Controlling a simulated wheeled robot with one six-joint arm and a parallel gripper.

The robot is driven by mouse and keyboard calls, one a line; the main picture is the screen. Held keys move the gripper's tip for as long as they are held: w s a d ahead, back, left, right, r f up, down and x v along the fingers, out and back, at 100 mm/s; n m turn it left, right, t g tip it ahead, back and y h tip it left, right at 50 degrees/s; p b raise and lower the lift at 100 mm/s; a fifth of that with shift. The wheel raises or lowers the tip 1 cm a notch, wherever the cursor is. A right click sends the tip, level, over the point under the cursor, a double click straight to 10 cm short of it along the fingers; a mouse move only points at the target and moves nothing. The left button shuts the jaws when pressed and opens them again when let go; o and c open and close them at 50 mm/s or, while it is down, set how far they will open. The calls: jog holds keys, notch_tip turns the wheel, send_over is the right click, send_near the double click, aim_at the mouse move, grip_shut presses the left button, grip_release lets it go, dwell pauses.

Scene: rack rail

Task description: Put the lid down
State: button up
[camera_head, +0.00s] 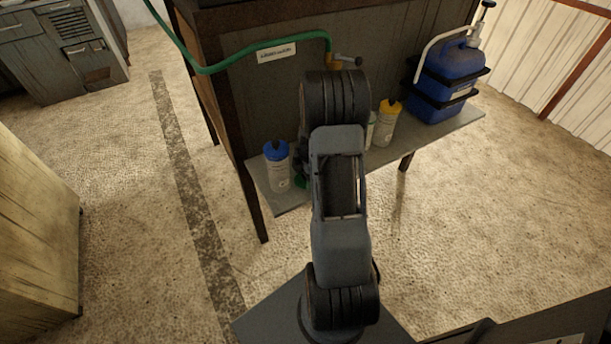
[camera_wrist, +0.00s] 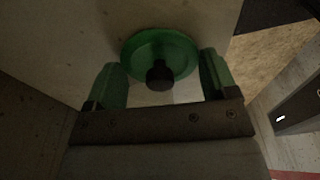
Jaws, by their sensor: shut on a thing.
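The green lid (camera_wrist: 160,45), round with a black knob (camera_wrist: 160,75), is between the two green fingers of my gripper (camera_wrist: 161,72) in the wrist view. My gripper is shut on the lid. A pale surface lies behind the lid; I cannot tell whether the lid touches it. In the head view my own arm hides most of the gripper and the lid; only a small patch of green (camera_head: 301,182) shows beside the arm, above the shelf (camera_head: 292,203).
A blue-capped bottle (camera_head: 278,172) stands at the shelf's left end. A yellow-capped bottle (camera_head: 386,126), a pale container (camera_head: 371,130) partly hidden by my arm, and a blue jug (camera_head: 446,83) stand to the right. A green hose (camera_head: 235,60) runs to a tap (camera_head: 345,61) above.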

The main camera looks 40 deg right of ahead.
jog(key=shift+f, duration=0.2)
jog(key=o, duration=0.8)
notch_tip(320, 180, up, 12)
jog(key=d, duration=0.1)
jog(key=shift+d+r+p, duration=0.15)
jog(key=shift+d+p, duration=0.05)
jog(key=shift+p, duration=0.1)
jog(key=shift+s, duration=0.1)
dwell(0.4)
